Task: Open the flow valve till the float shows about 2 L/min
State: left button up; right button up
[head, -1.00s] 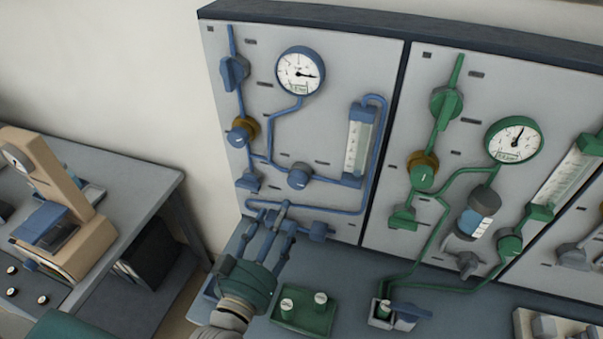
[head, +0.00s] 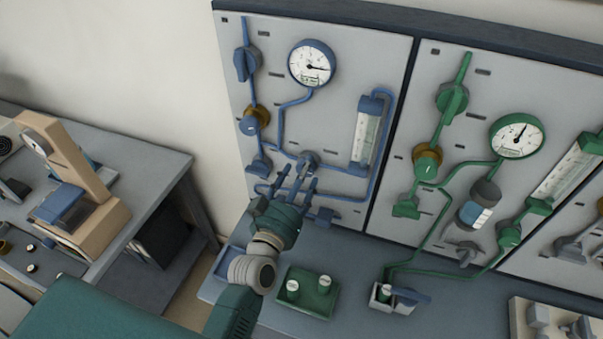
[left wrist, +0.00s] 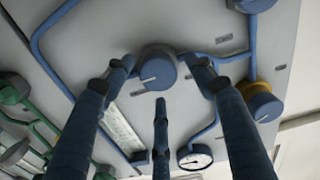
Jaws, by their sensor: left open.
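The blue panel's flow valve knob (head: 307,160) is round, on the pipe leading to the flow tube. It also shows in the left wrist view (left wrist: 157,74) with a pale line on its face. My left gripper (head: 290,184) is open in front of this knob. In the left wrist view its fingertips spread to both sides of the knob and below it; I cannot tell if they touch it. The blue-framed flow tube (head: 367,132) stands right of the knob; its float is too small to read. My right gripper is not in view.
A round gauge (head: 312,64) and other blue knobs (head: 247,63) share the panel. A low blue pipe (head: 345,198) runs under the knob. The green panel (head: 470,130) stands to the right. A green tray (head: 304,311) with two capped bottles is on the bench below.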

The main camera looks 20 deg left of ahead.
pick_arm(q)
jog(key=c, duration=1)
jog(key=shift+r, duration=0.1)
jog(key=shift+c, duration=0.6)
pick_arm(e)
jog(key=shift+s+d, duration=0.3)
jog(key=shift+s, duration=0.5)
